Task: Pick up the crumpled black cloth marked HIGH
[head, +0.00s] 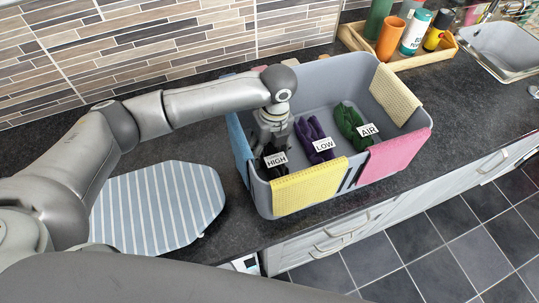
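The crumpled black cloth (271,173) with the white HIGH label lies at the left end inside a grey bin (318,75). My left gripper (266,152) points down into the bin, right at the black cloth and partly covering it. Its fingertips are dark against the dark cloth, so I cannot tell whether they are open or shut, or touching it. A purple cloth (308,130) marked LOW lies to the right of it, and a green cloth (349,118) marked AIR further right. My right gripper is not in view.
Yellow (309,187), pink (400,154), blue (238,145) and cream (394,95) cloths hang over the bin's rim. A striped board (160,205) lies left. A wooden tray (408,60) of bottles and a sink (500,48) are behind right. The counter's front edge is close to the bin.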

